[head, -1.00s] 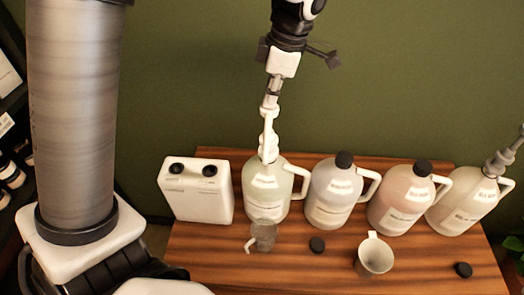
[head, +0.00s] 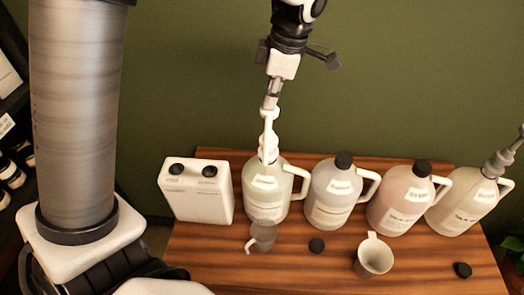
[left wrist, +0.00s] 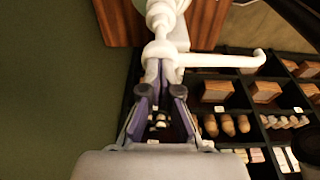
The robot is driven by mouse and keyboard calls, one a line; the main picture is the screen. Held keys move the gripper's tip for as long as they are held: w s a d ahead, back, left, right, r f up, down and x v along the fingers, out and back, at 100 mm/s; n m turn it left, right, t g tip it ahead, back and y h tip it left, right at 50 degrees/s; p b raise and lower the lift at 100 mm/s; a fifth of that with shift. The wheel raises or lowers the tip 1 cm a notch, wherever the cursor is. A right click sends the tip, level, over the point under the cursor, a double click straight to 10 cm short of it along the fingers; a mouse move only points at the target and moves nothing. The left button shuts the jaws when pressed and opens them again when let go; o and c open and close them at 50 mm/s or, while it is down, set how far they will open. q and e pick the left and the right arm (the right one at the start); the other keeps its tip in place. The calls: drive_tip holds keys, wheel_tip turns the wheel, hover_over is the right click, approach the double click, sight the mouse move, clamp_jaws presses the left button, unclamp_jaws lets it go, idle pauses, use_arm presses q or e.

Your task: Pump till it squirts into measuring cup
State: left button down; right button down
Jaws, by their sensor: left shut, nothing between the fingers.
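My left gripper (head: 270,104) comes down from the top of the head view and is shut with nothing between its fingers. Its purple-padded fingers (left wrist: 162,92) are at the white pump head (left wrist: 160,50), whose spout extends right in the left wrist view. In the head view, the white pump (head: 267,135) stands upright in a pale greenish jug (head: 265,207). Contact between fingertips and pump is hard to tell. A grey translucent measuring cup (head: 263,238) stands just in front of that jug; its contents are unclear. My right gripper is not in view.
A white two-capped container (head: 198,195) stands left of the jug. More jugs (head: 335,200) stand right, one with a grey pump (head: 500,162). A white cup (head: 374,258) and black caps (head: 316,245) sit in front on the wooden table (head: 215,262).

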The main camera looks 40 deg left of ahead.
use_arm(q)
drive_tip(key=shift+f, duration=0.2)
drive_tip(key=shift+s+f+b, duration=0.1)
drive_tip(key=shift+f+b, duration=0.55)
drive_tip(key=shift+f, duration=0.25)
drive_tip(key=shift+r+p, duration=2)
drive_tip(key=shift+r, duration=0.15)
drive_tip(key=shift+r, duration=0.1)
wheel_tip(320, 180, up, 5)
drive_tip(key=p, duration=0.4)
